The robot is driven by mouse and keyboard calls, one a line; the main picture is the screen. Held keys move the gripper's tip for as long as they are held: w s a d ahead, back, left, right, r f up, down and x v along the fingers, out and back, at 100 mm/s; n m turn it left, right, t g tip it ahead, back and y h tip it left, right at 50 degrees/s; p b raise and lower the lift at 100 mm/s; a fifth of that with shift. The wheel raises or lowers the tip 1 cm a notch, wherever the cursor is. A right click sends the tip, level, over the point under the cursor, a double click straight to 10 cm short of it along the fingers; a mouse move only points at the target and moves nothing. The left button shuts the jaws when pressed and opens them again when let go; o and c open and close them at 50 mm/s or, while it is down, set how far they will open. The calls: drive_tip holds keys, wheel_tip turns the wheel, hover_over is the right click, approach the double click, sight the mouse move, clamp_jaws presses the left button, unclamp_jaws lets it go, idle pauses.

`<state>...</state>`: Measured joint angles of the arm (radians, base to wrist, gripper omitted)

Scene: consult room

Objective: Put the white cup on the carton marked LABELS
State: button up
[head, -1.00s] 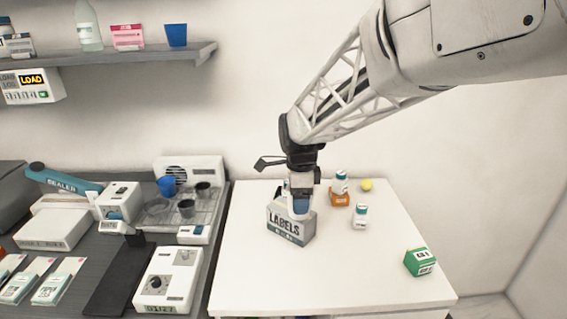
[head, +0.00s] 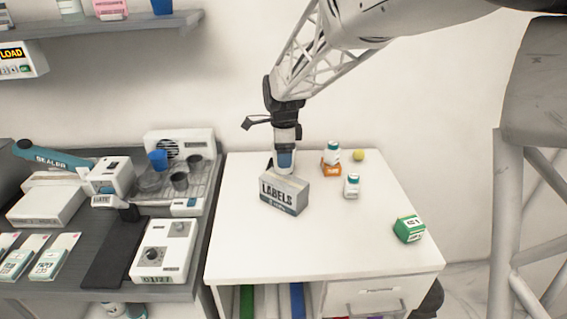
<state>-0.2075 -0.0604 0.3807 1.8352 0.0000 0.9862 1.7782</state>
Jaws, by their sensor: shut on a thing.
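The grey carton marked LABELS (head: 284,196) stands upright on the white table. My gripper (head: 285,161) is above its top, pointing down, with blue showing at the fingers. It is shut on a small pale thing, which I take for the white cup (head: 284,170), mostly hidden by the fingers. The cup's lower edge appears at the carton's top rear edge. I cannot tell whether it touches the carton or is held just above or behind it.
An orange box (head: 331,170) with a white bottle (head: 332,152) on it, another white bottle (head: 351,186), a yellow ball (head: 359,155) and a green box (head: 409,229) stand right of the carton. The table's front (head: 290,262) is clear. A blue cup (head: 158,160) stands at left.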

drive_tip(key=shift+f, duration=1.75)
drive_tip(key=shift+f, duration=0.1)
drive_tip(key=o, duration=0.9)
wheel_tip(320, 180, up, 12)
